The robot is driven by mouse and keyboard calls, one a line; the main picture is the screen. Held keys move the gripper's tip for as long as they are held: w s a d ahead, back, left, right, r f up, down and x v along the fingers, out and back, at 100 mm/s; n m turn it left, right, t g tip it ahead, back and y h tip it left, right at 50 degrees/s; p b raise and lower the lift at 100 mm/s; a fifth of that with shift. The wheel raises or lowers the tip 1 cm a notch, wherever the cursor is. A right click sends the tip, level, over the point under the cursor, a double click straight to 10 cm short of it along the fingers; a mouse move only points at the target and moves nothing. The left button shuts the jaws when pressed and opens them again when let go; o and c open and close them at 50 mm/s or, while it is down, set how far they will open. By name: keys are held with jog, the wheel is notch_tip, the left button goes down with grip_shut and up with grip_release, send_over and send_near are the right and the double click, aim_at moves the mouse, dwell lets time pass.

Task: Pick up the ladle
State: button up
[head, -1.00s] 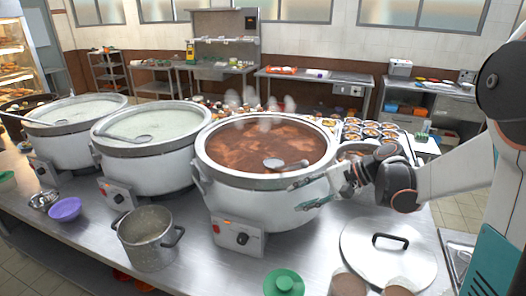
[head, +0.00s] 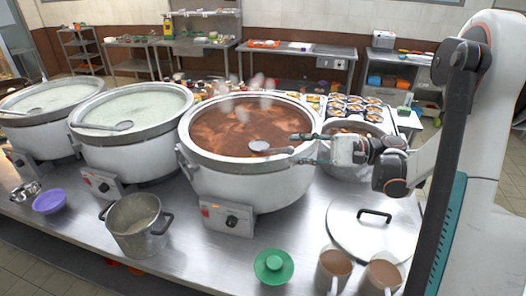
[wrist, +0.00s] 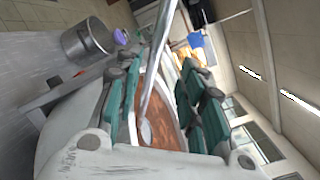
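A metal ladle (head: 260,147) rests in the wide white pot of reddish-brown congee (head: 225,118). Its bowl lies at the congee's surface near the right side, and its handle runs right toward the rim. My gripper (head: 297,149) is at the pot's right rim, pointing left, with its fingers apart. In the wrist view, the ladle's handle (wrist: 158,75) passes between the green-padded fingers (wrist: 160,110), with a visible gap on both sides. The gripper is open around the handle and not closed on it. The handle's far end is partly hidden by the gripper in the head view.
Two pots of pale congee (head: 130,108) stand left, each with its own ladle (head: 122,126). Another container (head: 355,128) sits behind my gripper.

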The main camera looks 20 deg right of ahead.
aim_at(277, 151)
jog(key=shift+s+f+b+x, duration=0.15)
jog(key=shift+b+x, duration=0.15)
jog(key=shift+x, duration=1.2)
jog(key=shift+s+f+b+x, duration=0.1)
jog(key=shift+s+b+x, duration=0.15)
jog(key=shift+x, duration=1.3)
grip_shut()
